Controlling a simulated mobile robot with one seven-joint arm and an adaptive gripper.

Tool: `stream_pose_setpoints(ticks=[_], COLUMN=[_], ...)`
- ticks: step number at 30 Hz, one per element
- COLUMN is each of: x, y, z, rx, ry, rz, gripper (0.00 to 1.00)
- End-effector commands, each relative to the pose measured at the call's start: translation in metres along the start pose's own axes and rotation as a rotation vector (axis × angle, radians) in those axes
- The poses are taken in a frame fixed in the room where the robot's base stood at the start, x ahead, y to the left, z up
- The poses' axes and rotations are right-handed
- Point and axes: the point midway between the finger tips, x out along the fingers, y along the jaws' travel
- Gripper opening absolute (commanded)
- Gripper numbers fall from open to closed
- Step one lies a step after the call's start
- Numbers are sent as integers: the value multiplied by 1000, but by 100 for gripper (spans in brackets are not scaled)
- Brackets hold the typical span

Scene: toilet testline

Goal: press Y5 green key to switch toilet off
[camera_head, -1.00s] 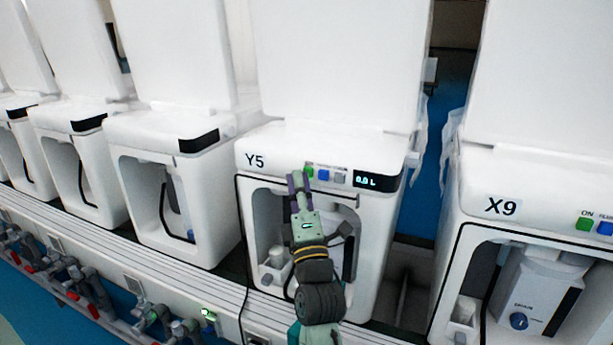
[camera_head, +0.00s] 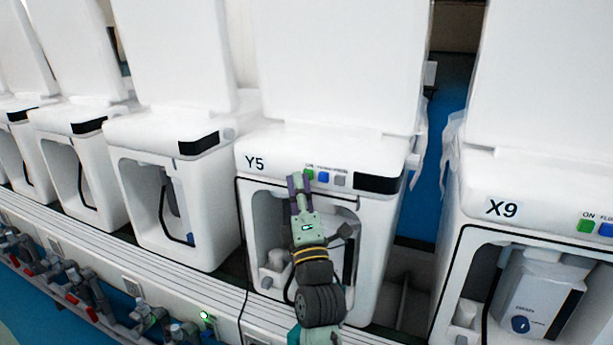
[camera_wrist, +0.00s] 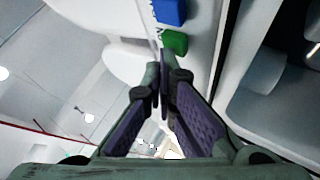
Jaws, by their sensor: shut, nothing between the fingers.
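The Y5 toilet unit (camera_head: 262,145) stands in the middle of the head view, white, with its label at the upper left of its front panel. Its green key (camera_head: 309,174) sits left of a blue key (camera_head: 323,177) and a grey key. The panel's display (camera_head: 376,184) is black. My gripper (camera_head: 298,181) is shut and empty, its purple fingertips just left of and below the green key. In the wrist view the green key (camera_wrist: 174,43) shows just beyond the closed fingertips (camera_wrist: 161,75); they appear slightly apart from it.
The X9 unit (camera_head: 490,185) stands at the right with its own green key (camera_head: 585,225). More white units (camera_head: 170,135) line up at the left. Valves and pipes (camera_head: 85,290) run along the lower left. A gap separates Y5 and X9.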

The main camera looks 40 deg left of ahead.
Motion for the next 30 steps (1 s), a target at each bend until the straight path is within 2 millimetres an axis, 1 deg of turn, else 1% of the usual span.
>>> stream_pose_setpoints(ticks=[6, 17, 30], x=[-7, -10, -40], y=[5, 8, 30], z=[-4, -7, -30], rx=[0, -1, 1], ry=[0, 0, 2], rz=[0, -1, -2], gripper=[0, 0, 0])
